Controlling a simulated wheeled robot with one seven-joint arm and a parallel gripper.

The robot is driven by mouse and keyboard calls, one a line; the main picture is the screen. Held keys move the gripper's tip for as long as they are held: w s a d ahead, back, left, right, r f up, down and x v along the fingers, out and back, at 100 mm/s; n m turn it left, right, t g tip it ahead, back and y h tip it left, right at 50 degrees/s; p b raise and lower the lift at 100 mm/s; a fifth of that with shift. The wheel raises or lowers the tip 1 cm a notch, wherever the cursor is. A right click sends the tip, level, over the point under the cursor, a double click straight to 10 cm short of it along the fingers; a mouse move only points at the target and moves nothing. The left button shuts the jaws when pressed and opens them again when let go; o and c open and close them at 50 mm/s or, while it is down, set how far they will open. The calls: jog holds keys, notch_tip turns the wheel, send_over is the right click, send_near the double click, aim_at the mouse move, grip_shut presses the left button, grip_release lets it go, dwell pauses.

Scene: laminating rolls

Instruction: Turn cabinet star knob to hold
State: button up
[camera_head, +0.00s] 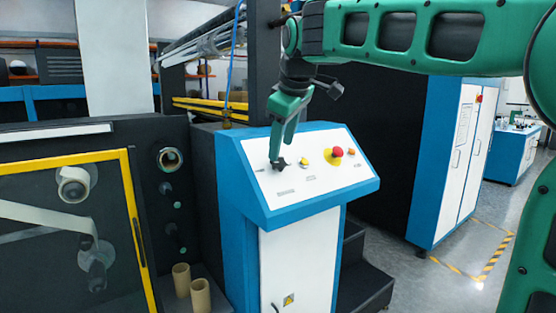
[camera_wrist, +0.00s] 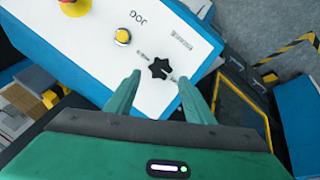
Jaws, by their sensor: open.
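The black star knob (camera_head: 278,164) sits on the white sloped top of the blue control cabinet, towards its left side. In the wrist view the star knob (camera_wrist: 160,68) shows a pale pointer line slanting across it. Small labels lie on either side of it, too small to read. My gripper (camera_head: 282,152) points down at the knob. In the wrist view my gripper (camera_wrist: 160,80) is open, with one green finger on each side of the knob. The fingers look close to it, but I cannot tell whether they touch it.
A yellow button (camera_wrist: 122,36) by the word JOG is near the knob. A red mushroom button (camera_head: 337,152) on yellow is farther right on the panel (camera_head: 320,178). A yellow-framed machine door (camera_head: 128,185) and cardboard tubes (camera_head: 200,294) are at the left.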

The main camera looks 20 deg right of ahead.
aim_at(279, 163)
jog(key=shift+x, duration=2.65)
jog(key=shift+c, duration=0.7)
jog(key=c, duration=0.9)
